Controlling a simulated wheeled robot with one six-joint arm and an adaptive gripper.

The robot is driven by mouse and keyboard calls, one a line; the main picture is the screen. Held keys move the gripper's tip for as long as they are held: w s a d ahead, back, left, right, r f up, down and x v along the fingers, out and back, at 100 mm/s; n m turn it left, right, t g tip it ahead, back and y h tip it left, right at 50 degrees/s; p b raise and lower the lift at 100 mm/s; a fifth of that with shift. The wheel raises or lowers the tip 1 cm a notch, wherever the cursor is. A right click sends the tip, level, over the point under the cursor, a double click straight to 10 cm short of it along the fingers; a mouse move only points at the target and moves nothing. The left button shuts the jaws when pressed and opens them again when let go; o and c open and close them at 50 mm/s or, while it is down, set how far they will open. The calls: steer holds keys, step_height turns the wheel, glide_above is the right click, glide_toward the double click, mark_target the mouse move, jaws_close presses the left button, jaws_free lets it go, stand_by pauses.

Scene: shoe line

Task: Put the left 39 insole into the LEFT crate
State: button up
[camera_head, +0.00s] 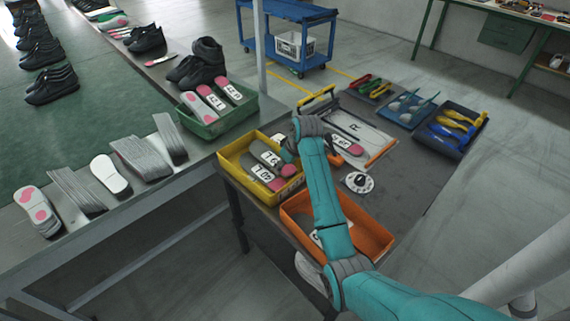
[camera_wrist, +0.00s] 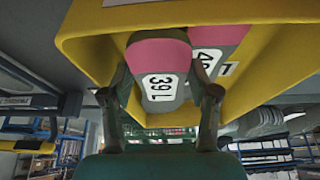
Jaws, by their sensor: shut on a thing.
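The left 39 insole (camera_wrist: 160,64), grey with a pink end and a "39 L" label, sits between the fingers of my gripper (camera_wrist: 160,75) in the wrist view. My gripper (camera_head: 287,152) is shut on it at the right side of the yellow crate (camera_head: 232,157). In the head view the held insole (camera_head: 262,151) is over or inside this crate; its exact height is unclear. Another insole (camera_head: 257,184), labelled "40 L" in the wrist view (camera_wrist: 222,36), lies in the yellow crate beside it. My arm hides part of the crate's right side.
A green crate (camera_head: 222,128) with labelled insoles stands behind the yellow one. An orange crate (camera_head: 378,240) with a labelled insole stands in front, partly under my arm. A board marked "R" (camera_head: 372,128) and tool trays (camera_head: 470,112) lie to the right. Insole stacks (camera_head: 140,157) line the left bench.

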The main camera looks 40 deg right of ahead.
steer(key=shift+f, duration=0.35)
steer(key=o, duration=0.8)
steer(key=shift+c, duration=0.2)
steer(key=shift+r, duration=0.15)
steer(key=shift+r, duration=0.3)
steer(key=v, duration=1.2)
steer(key=shift+r, duration=0.25)
